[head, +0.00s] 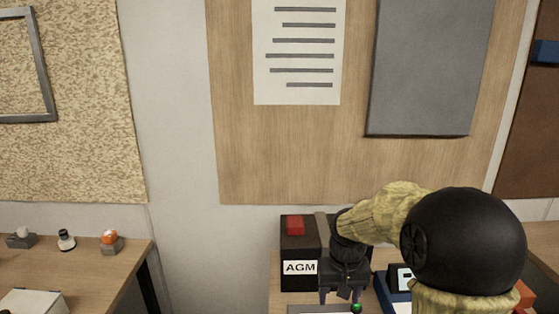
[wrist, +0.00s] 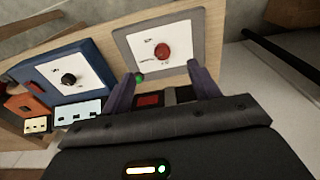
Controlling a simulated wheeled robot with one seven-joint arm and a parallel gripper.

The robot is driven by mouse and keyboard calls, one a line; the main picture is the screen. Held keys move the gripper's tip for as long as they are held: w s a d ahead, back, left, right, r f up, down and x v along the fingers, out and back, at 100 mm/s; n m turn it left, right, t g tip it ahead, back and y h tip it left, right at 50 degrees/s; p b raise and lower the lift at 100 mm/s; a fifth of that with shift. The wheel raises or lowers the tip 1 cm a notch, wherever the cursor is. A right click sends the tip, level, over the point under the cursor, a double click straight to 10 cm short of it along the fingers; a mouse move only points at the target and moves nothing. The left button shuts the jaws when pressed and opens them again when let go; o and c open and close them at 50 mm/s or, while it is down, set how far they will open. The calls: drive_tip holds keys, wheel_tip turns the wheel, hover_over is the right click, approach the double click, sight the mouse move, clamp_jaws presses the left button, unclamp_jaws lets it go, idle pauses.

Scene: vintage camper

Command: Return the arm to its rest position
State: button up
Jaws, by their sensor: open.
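My gripper (head: 341,297) is at the lower right of the head view, pointing down, with its two purple fingers apart. The wrist view shows the same open fingers (wrist: 161,70) with nothing held between them. Beyond them lies a grey-framed panel (wrist: 122,42) with a white face and a red knob (wrist: 163,51). A green light (wrist: 139,78) shows near the left finger. My arm reaches in from the right over the bench and hides part of what is there.
A black AGM box (head: 299,250) with a red block stands beside my gripper. A blue unit (head: 393,295) with a black knob (wrist: 69,79) sits next to the grey panel. An orange unit (wrist: 27,106) is farther left in the wrist view. Another table (head: 80,262) stands at left.

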drive_tip(key=s+t+p, duration=0.1)
drive_tip(key=s+p, duration=0.2)
drive_tip(key=s, duration=1.1)
drive_tip(key=shift+s+d+r+t+p, duration=0.25)
drive_tip(key=shift+s+r+t+p, duration=0.1)
drive_tip(key=shift+r+t, duration=0.1)
drive_tip(key=shift+s+d, duration=0.15)
